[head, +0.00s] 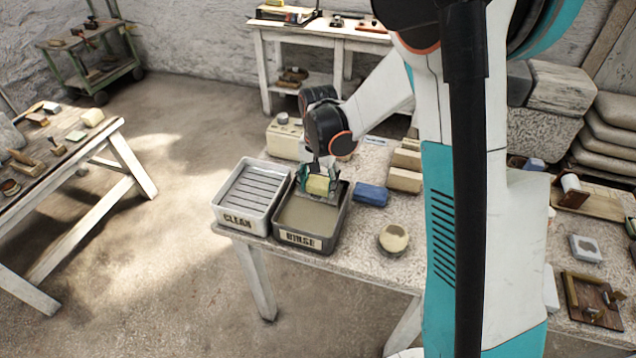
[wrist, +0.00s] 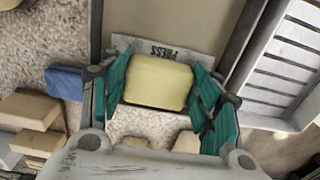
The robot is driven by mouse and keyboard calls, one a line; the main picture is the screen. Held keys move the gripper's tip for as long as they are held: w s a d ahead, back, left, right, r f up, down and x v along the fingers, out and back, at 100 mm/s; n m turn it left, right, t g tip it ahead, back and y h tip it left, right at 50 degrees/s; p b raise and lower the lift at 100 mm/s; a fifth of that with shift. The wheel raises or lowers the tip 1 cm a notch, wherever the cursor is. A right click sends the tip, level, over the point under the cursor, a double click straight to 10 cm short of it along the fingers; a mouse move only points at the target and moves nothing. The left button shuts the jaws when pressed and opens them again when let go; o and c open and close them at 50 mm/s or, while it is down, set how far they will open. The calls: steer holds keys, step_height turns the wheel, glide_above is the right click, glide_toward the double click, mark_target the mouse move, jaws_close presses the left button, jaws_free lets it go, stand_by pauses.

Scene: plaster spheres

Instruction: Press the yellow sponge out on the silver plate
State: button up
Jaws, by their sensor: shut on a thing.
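The yellow sponge (head: 318,185) is between the teal fingers of my gripper (head: 319,182), at the back part of the grey RINSE tub (head: 297,240). In the wrist view my gripper (wrist: 160,88) is shut on the sponge (wrist: 158,82), one finger on each side. The silver plate (wrist: 125,45), marked PRESS, shows behind the sponge at the end of the tub. The sponge hides part of the plate. I cannot tell whether the sponge touches it. Murky liquid (wrist: 175,14) lies in the tub.
The slatted CLEAN tray (head: 231,219) stands directly left of the tub. A blue block (head: 371,194) and tan blocks (head: 405,180) lie to the right. A round pale piece (head: 393,238) sits near the table's front. Bare tabletop lies between them.

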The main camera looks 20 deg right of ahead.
steer(key=shift+r+p, duration=2.05)
steer(key=shift+r, duration=1.35)
